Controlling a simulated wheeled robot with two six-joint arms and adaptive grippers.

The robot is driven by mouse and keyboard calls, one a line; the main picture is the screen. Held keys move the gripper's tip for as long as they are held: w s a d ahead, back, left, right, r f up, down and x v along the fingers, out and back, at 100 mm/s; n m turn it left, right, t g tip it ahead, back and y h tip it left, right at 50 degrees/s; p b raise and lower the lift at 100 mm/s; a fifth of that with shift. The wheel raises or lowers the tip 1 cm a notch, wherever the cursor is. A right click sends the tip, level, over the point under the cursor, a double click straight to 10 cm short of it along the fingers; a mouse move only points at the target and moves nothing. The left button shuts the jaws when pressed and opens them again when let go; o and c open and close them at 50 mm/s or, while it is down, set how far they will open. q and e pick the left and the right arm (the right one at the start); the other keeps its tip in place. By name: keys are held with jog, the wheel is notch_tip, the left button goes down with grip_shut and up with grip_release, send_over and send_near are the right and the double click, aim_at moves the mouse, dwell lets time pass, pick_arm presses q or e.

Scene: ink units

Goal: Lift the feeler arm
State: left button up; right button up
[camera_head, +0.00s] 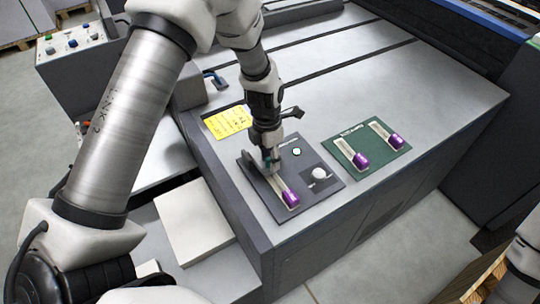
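A dark grey panel (330,197) on the machine's top carries a light-coloured lever with a purple end (291,197). A green panel (371,167) to its right carries two similar purple-ended levers (360,160) and (396,141). I cannot tell for sure which part is the feeler arm. My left gripper (269,167) points down at the far end of the dark panel's lever, close to it. It hides that part, and whether it touches is unclear. Its finger opening is too small to make out. My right gripper is out of view.
The dark panel also has a green button (297,152) and a white knob (320,174). A yellow note (228,122) lies behind it. A control box (78,42) with buttons stands upper left. A wooden pallet (486,282) is lower right. The grey machine top (400,90) is mostly clear.

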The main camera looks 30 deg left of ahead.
pick_arm(q)
jog(key=shift+d+r, duration=0.1)
jog(key=shift+d, duration=0.15)
grip_shut()
jog(key=shift+a+r, duration=0.1)
